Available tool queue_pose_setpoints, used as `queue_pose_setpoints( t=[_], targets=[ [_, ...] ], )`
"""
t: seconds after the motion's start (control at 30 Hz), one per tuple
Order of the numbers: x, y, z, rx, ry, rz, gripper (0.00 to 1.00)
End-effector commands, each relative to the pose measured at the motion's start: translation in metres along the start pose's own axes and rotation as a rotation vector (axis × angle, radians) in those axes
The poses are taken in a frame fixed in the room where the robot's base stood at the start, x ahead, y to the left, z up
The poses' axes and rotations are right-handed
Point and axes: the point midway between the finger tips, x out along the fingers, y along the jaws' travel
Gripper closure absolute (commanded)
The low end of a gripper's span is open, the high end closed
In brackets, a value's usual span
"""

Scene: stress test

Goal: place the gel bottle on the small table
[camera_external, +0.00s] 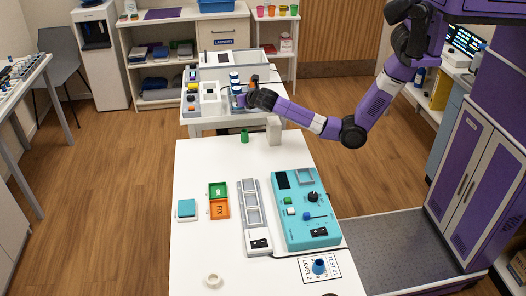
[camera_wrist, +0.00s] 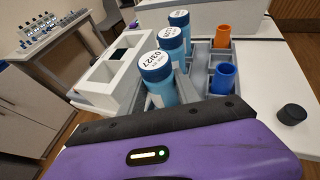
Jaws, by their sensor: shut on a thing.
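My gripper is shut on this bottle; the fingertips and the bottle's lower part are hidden. The bottles are in or over a grey divided tray (camera_wrist: 197,82). In the external view my gripper is low over the tray on the back white table (camera_external: 202,127). I cannot tell which table is the small table.
An orange cup (camera_wrist: 222,36) and a blue cup (camera_wrist: 223,77) stand in the tray's right side. A black knob-like piece (camera_wrist: 292,113) lies to the right. A white box (camera_wrist: 112,75) is to the left. The front white table (camera_external: 199,160) holds a green item (camera_external: 245,136) and a teal panel (camera_external: 296,232).

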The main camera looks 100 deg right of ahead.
Motion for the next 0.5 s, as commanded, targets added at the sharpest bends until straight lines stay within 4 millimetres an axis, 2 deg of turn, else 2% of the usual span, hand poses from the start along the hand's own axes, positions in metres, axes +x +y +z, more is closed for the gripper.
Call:
queue_pose_setpoints(
  t=[0.5],
  targets=[
    [0.0016,-0.0001,-0.0034,0.000,0.000,0.000,1.00]
  ],
)
